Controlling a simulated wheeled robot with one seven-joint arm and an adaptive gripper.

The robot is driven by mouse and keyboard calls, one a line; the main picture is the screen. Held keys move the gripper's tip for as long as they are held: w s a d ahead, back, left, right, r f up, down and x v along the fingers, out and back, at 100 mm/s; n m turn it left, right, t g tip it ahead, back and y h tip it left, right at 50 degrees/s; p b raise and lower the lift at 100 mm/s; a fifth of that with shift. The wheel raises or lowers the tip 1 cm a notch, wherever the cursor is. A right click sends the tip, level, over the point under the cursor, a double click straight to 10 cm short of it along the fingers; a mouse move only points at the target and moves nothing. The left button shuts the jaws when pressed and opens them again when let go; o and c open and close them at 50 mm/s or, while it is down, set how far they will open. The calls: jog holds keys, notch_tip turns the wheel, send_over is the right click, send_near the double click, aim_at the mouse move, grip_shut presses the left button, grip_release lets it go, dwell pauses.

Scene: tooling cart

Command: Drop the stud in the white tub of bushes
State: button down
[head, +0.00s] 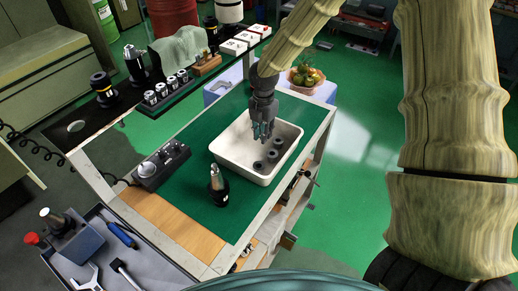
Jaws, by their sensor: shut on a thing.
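The white tub (238,170) stands on the green top of the cart. Several dark grey ring-like bushes (273,156) lie in its right and front part. My gripper (263,136) points down over the tub's back half, left of and behind the bushes. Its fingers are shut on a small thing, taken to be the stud. The stud is too small and too much hidden by the fingers to make out. I cannot tell how far the fingertips are above the tub floor.
A dark tool holder with a metal tip (217,187) stands just in front of the tub. A grey control box (162,163) lies to the left. A raised shelf (190,82) with holders and white boxes runs behind. The green top (190,200) is bare at front left.

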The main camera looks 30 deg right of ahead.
jog(key=shift+s+r, duration=0.45)
jog(key=shift+s, duration=0.2)
jog(key=c, duration=1.6)
grip_release()
jog(key=shift+w+f, duration=0.1)
jog(key=shift+w, duration=0.05)
jog(key=o, duration=0.3)
jog(key=shift+w+f, duration=0.4)
jog(key=shift+w, duration=0.15)
jog(key=shift+s+r, duration=0.35)
jog(key=shift+s, duration=0.05)
jog(key=shift+w+r, duration=0.25)
jog(key=shift+r, duration=0.25)
notch_tip(320, 180, up, 11)
jog(key=shift+f, duration=0.2)
jog(key=shift+s, duration=0.1)
